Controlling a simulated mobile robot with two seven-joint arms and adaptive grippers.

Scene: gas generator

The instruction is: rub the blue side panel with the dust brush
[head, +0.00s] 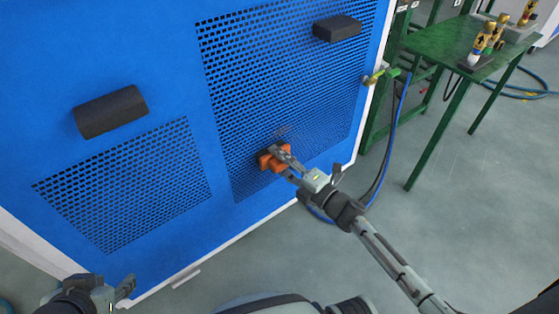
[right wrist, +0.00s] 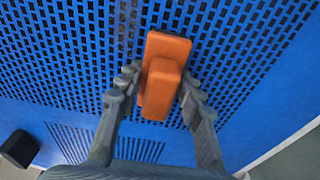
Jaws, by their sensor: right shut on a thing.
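The blue side panel (head: 172,60) fills the left of the head view, with two perforated grille areas. My right gripper (head: 276,158) is shut on the orange dust brush (head: 265,162), in front of the lower part of the larger grille. In the right wrist view the brush (right wrist: 163,80) sits between the two fingers of the right gripper (right wrist: 160,88), close against the perforated panel (right wrist: 75,45). The brush's bristles are hidden, and I cannot tell if they touch. A greyish-brown smudge (head: 279,131) shows on the grille just above the brush. My left gripper (head: 120,290) is at the lower left, apart from the panel.
Two black handles stick out from the panel, one at the left (head: 110,111) and one at the upper right (head: 337,28). A brass valve (head: 374,77) with a blue hose is at the panel's right edge. A green table (head: 440,45) stands further right. Grey floor lies between.

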